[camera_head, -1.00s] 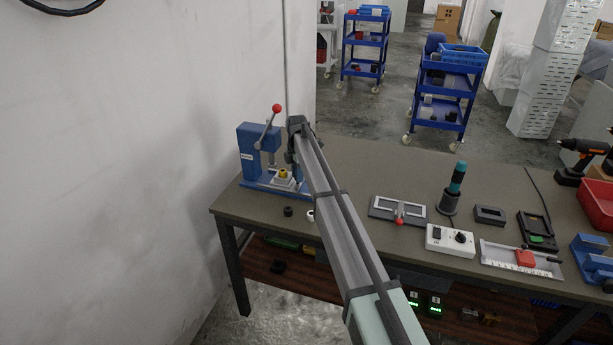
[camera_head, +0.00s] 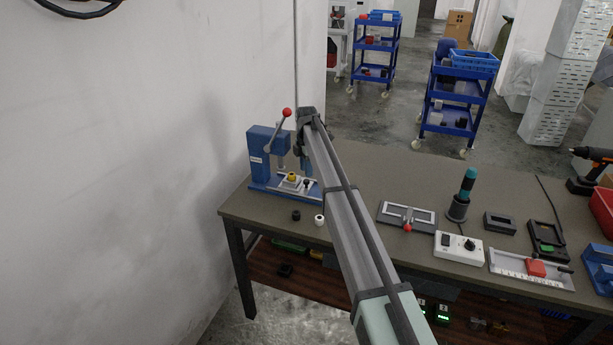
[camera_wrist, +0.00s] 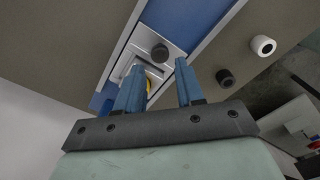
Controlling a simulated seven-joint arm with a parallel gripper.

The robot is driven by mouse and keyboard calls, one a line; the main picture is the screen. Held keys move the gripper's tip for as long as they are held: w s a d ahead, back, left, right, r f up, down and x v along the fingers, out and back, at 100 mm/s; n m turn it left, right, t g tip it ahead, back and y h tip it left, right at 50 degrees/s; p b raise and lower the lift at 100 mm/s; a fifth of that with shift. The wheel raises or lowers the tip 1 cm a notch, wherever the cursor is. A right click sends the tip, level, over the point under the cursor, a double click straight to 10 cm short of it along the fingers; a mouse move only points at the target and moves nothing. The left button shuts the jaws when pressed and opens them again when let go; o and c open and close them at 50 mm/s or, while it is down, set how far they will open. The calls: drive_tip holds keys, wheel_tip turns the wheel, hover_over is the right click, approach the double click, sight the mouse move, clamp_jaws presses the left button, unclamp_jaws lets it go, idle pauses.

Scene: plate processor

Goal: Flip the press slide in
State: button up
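The blue press (camera_head: 258,150) stands at the table's left end, with its red-knobbed lever (camera_head: 287,113) raised. Its pale metal slide (camera_head: 289,185) sits low on the base and bears a yellow part (camera_head: 292,177). A black knob (camera_head: 306,182) is at the slide's right end. In the wrist view the knob (camera_wrist: 160,53) lies just beyond the fingertips, and the yellow part is mostly hidden behind the left finger. My gripper (camera_wrist: 160,66) is open and empty, its two blue fingers pointing towards the slide. In the head view, the fingers show only partly, above the knob.
A black ring (camera_head: 296,215) and a white ring (camera_head: 319,220) stand on the table in front of the press. A grey fixture with a red knob (camera_head: 407,227) and a white control box (camera_head: 458,247) are to the right. A wall bounds the left side.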

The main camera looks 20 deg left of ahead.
wheel_tip(320, 180, up, 9)
idle(0.3)
drive_tip(key=shift+c, duration=0.4)
